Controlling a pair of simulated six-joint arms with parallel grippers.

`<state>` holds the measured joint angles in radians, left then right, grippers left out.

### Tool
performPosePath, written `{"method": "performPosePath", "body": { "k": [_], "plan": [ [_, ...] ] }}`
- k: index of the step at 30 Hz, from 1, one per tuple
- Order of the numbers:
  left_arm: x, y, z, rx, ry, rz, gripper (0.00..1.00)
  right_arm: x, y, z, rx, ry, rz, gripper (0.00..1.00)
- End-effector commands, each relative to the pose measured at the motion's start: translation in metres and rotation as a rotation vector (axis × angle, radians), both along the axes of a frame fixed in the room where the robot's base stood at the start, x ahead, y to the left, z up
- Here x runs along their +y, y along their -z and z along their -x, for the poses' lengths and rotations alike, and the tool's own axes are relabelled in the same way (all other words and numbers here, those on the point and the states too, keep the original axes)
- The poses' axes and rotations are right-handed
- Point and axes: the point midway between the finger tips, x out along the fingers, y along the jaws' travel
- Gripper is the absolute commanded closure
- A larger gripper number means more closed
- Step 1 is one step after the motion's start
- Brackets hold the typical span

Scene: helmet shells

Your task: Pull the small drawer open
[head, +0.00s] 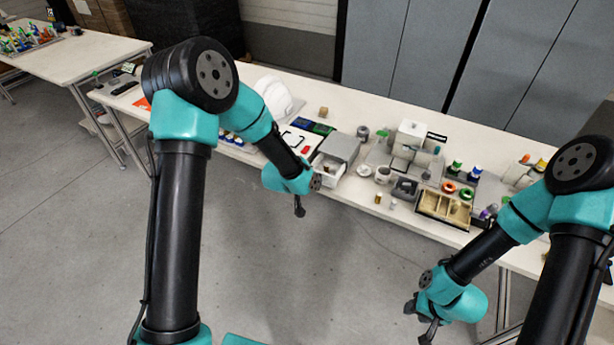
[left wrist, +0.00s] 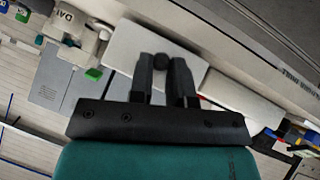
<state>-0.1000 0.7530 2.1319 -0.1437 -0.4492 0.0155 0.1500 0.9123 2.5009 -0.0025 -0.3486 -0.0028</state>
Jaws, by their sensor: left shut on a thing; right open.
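The small drawer (head: 328,169) is white and sits in a grey box (head: 340,147) on the table's front part. It stands partly out of the box, and its inside shows from above with something small in it. My left gripper (head: 300,208) is in front of the drawer. In the left wrist view, the left gripper's fingers (left wrist: 164,80) are shut on a round dark knob (left wrist: 161,60) in front of a pale panel. My right gripper (head: 429,327) is open and empty, low at the front right, away from the table.
A wooden compartment tray (head: 443,208), a cup (head: 383,174) and a white device (head: 408,140) stand right of the drawer box. A white helmet shell (head: 273,97) lies behind to the left. The floor before the table is free.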

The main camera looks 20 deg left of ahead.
Motion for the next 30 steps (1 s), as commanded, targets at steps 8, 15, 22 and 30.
{"method": "performPosePath", "body": {
  "k": [8, 15, 22, 30],
  "plan": [
    [0.001, 0.000, -0.001, 0.000, -0.003, 0.000, 0.78, 0.000, 0.000, 0.000, 0.000, 0.000, 0.000, 0.57],
    [0.001, 0.000, -0.001, 0.000, -0.003, 0.000, 0.56, 0.000, 0.000, 0.000, 0.000, 0.000, 0.000, 0.57],
    [0.001, 0.000, 0.000, 0.000, -0.002, -0.001, 0.56, 0.000, 0.000, 0.000, 0.000, 0.000, 0.000, 0.57],
    [0.008, -0.012, 0.010, -0.001, -0.003, 0.000, 0.56, 0.000, 0.000, 0.000, 0.000, 0.000, 0.000, 0.57]
  ]
}}
